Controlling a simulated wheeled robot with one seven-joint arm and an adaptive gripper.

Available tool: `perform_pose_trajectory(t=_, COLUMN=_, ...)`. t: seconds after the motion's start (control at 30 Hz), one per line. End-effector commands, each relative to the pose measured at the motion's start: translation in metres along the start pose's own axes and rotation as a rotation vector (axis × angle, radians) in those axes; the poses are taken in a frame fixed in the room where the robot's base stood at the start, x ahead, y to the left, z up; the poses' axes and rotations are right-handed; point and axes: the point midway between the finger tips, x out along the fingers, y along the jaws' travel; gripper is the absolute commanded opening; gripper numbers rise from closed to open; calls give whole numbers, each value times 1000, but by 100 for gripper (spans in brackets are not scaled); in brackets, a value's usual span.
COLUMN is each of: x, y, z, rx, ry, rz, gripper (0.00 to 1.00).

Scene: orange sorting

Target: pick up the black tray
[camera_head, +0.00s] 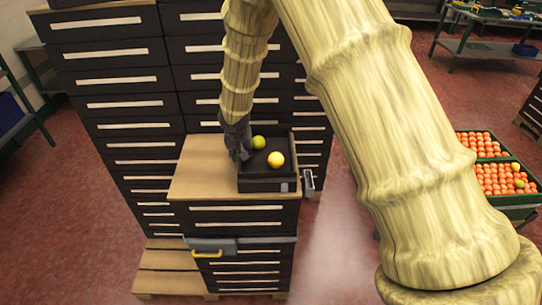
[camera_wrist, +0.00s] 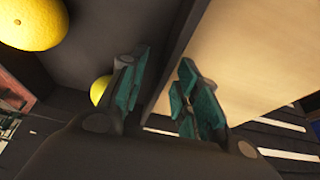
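The black tray (camera_head: 262,186) sits on a wooden-topped cabinet in the head view. A yellow fruit (camera_head: 276,159) and a greenish-yellow fruit (camera_head: 258,142) lie in it. My gripper (camera_head: 238,153) reaches down at the tray's left wall. In the wrist view, my gripper's fingers (camera_wrist: 162,80) stand apart with the tray wall (camera_wrist: 186,40) between them. One finger is on the inner side and the other is over the wooden top side. Contact with the wall is not clear. Both fruits, one at the upper left (camera_wrist: 30,22) and one by the finger (camera_wrist: 99,90), show there too.
The wooden top (camera_head: 198,172) is bare left of the tray. Tall dark drawer cabinets (camera_head: 120,90) stand close behind and to the left. Green crates of oranges (camera_head: 515,199) are at the right. My arm covers much of the head view's middle right.

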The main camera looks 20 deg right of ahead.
Motion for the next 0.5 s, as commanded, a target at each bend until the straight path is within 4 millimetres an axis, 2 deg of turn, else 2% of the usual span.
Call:
perform_pose_trajectory(t=0.17, x=0, y=0, z=0, rx=0, ry=0, rz=0, gripper=32)
perform_pose_trajectory(t=0.37, x=0, y=0, z=0, rx=1, ry=0, rz=0, gripper=0)
perform_pose_trajectory(t=0.5, x=0, y=1, z=0, rx=1, ry=0, rz=0, gripper=0)
